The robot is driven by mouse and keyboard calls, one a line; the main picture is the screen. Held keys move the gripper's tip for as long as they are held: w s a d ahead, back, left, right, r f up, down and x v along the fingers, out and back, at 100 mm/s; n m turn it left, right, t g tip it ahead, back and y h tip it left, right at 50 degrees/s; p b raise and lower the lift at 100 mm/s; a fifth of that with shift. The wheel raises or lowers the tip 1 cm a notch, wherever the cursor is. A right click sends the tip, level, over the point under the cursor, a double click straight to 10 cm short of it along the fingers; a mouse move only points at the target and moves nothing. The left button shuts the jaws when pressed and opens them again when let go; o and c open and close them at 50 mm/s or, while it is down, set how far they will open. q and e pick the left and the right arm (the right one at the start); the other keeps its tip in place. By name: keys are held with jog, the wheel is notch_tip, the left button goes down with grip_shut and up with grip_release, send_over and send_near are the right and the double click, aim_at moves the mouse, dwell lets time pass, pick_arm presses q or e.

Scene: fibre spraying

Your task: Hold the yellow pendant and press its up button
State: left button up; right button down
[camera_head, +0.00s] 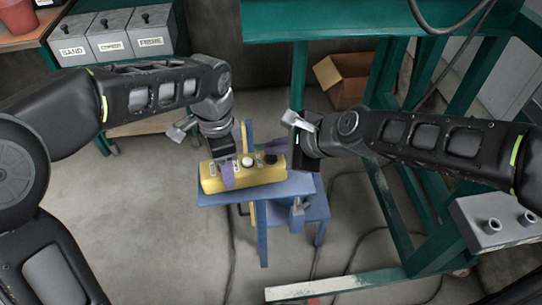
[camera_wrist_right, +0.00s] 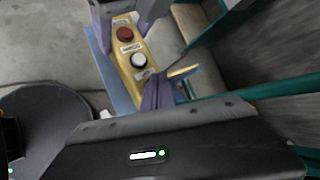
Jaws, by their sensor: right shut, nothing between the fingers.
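The yellow pendant (camera_head: 262,176) lies across the blue stand, with a white button (camera_head: 248,161) and a black button (camera_head: 271,158) on top. My left gripper (camera_head: 228,176) comes down over its left part, with purple fingers on its sides. In the right wrist view the pendant (camera_wrist_right: 127,68) shows a red button (camera_wrist_right: 125,33) and a white button (camera_wrist_right: 139,60), with the left gripper's fingers on either side at the top. My right gripper (camera_head: 276,146) is shut and empty, close to the pendant's right end; its purple fingers also show in the right wrist view (camera_wrist_right: 158,93).
The blue stand (camera_head: 300,185) stands on a concrete floor with cables. A green frame (camera_head: 385,200) is close on the right, with an open cardboard box (camera_head: 345,80) behind. Labelled grey bins (camera_head: 110,38) stand at the back left.

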dwell(0.7)
jog(key=shift+f, duration=0.45)
